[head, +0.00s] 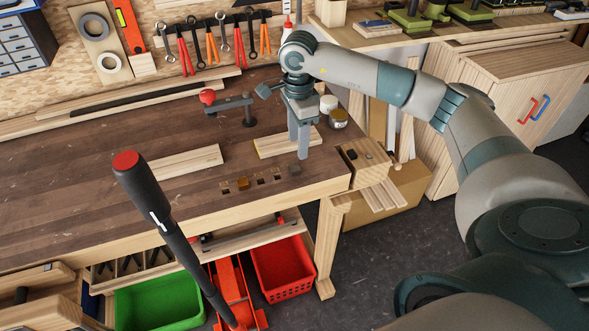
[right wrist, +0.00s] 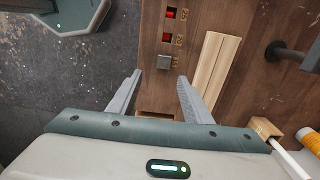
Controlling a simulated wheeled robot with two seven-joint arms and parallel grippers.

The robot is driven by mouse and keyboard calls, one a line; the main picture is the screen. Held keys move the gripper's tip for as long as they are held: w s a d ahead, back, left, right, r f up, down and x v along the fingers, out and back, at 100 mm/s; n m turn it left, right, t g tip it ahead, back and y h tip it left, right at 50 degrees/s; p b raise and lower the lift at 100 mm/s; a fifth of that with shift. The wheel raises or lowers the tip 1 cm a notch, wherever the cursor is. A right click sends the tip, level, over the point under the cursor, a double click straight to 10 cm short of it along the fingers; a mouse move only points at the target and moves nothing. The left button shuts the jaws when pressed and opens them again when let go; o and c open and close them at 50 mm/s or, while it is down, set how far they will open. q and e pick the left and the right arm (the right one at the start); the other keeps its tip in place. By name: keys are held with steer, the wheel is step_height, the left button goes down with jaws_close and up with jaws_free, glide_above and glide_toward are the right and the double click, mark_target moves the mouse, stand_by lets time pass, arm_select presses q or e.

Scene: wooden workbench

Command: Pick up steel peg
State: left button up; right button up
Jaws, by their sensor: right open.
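The steel peg (head: 295,169) is a small grey square-topped piece at the right end of a row of labelled slots near the bench's front edge. In the right wrist view the steel peg (right wrist: 163,62) shows from above, ahead of and between my fingers, beside red-bottomed square holes. My right gripper (head: 300,155) points down over the bench, just behind the peg in the head view. Its fingers (right wrist: 157,80) are apart with nothing between them. I cannot tell its exact height above the bench. My left gripper is in neither view.
A clamp (head: 240,104) and small cans (head: 338,118) stand farther back. A long black handle with red top (head: 150,195) rises in front of the bench.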

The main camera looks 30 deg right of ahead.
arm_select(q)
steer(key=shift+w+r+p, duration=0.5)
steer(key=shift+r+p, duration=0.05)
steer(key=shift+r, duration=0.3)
arm_select(e)
glide_above(296, 167)
steer(key=shift+s+f, duration=0.2)
steer(key=shift+f, duration=0.9)
steer(key=shift+s+f, duration=0.2)
steer(key=shift+f, duration=0.85)
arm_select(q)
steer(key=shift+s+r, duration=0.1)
arm_select(e)
steer(key=shift+w+f+p, duration=0.15)
steer(key=shift+f+p, duration=0.3)
steer(key=shift+p, duration=0.15)
steer(key=f, duration=0.1)
steer(key=f+p, duration=0.2)
steer(key=shift+w+f, duration=0.25)
steer(key=shift+f, duration=0.35)
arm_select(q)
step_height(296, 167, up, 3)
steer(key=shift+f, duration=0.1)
arm_select(e)
jaws_close()
